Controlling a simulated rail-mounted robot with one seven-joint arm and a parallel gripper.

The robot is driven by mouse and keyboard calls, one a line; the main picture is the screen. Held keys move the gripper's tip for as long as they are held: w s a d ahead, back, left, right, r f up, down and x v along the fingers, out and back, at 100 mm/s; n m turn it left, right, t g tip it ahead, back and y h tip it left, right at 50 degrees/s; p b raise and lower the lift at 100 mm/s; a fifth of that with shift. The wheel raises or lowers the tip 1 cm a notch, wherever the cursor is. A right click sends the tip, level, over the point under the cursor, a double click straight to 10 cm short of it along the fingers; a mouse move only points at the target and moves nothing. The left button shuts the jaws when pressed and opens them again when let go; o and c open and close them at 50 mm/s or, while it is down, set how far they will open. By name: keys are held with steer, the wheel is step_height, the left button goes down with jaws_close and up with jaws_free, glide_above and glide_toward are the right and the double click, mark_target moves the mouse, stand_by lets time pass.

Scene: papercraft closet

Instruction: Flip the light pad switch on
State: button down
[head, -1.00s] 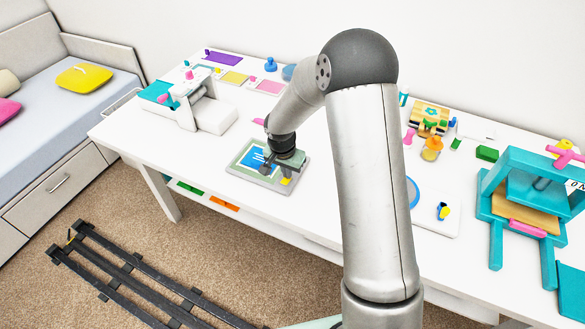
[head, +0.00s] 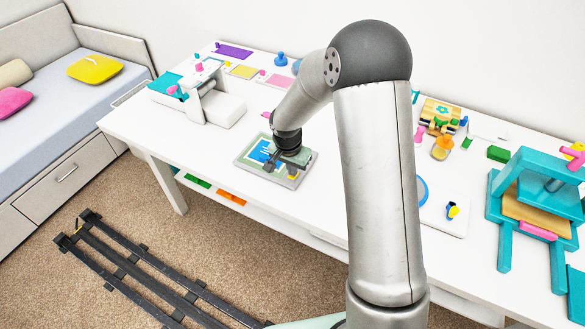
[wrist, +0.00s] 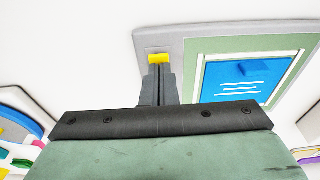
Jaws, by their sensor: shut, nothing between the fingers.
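The light pad (head: 247,163) is a flat grey board lying on the white table. It carries a green-framed sheet with a blue panel (wrist: 240,78). Its small yellow switch (wrist: 159,58) sits on the grey border beside the sheet; in the head view the switch (head: 293,177) is partly hidden. My gripper (wrist: 160,70) is shut and empty, pointing down at the pad. In the wrist view its fingertips appear right at the near edge of the yellow switch; I cannot tell whether they touch it. In the head view my gripper (head: 291,168) covers the pad's right part.
A white machine with teal parts (head: 217,106) stands to the left on the table (head: 150,130). A teal press (head: 535,200) stands at the right. Small colourful tools and a wooden block (head: 440,113) lie behind my arm. The table just left of the pad is clear.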

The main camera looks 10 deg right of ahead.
step_height(320, 180, up, 14)
steer(key=w+d, duration=0.1)
steer(key=shift+w+d, duration=0.15)
steer(key=shift+w, duration=0.15)
steer(key=shift+f, duration=0.1)
